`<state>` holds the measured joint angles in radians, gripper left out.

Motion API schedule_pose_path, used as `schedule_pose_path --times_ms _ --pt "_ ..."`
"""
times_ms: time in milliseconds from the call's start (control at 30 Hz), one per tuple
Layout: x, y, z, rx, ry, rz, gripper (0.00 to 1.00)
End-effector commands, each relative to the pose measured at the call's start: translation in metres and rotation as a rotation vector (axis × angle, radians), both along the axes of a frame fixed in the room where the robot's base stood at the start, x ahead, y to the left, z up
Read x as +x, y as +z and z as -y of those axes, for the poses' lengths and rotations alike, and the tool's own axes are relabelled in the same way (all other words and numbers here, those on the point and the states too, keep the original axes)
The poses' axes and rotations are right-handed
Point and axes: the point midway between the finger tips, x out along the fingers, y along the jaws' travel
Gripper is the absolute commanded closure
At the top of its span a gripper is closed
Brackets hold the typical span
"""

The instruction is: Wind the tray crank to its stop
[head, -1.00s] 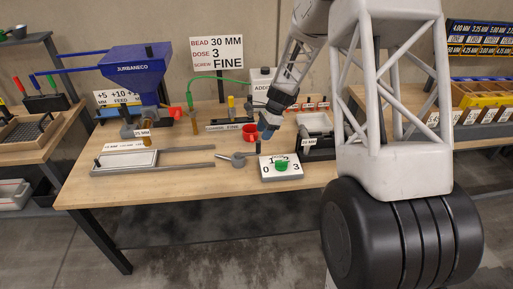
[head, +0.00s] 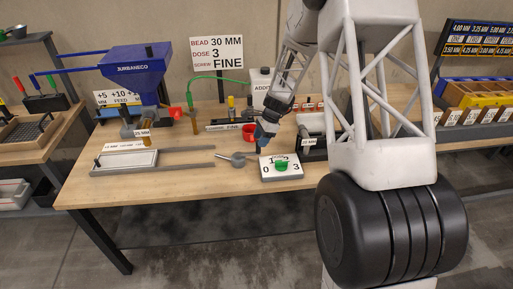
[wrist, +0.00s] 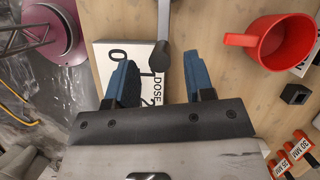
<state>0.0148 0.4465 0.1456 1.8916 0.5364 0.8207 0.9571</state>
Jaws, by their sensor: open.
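The tray crank (head: 236,159) is a grey hub and arm at the right end of the tray rails. Its black upright grip (wrist: 163,58) shows in the wrist view at the end of the grey arm. My gripper (head: 263,141) is over the grip end of the crank. In the wrist view my gripper (wrist: 160,66) has its blue fingers apart, one on each side of the grip; contact cannot be told. In the head view my fingers hide most of the grip. The grey tray (head: 125,171) sits at the left end of its rails.
The white dose dial (head: 282,174) with a green knob stands just in front of my gripper. A red cup (head: 249,133) stands close behind it. A blue hopper machine (head: 140,68) is at the back left. The bench front (head: 200,196) is clear.

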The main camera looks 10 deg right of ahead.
Motion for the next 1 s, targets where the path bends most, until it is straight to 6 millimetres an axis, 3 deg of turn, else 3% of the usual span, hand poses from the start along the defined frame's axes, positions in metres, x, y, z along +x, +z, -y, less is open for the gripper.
schedule_pose_path --times_ms 400,800,1000 --pt "-0.004 -0.040 -0.017 0.001 0.000 0.000 0.52" --pt "-0.004 -0.044 -0.018 0.000 -0.001 0.001 0.52" --pt "-0.004 -0.044 -0.018 0.000 -0.001 0.001 0.81"
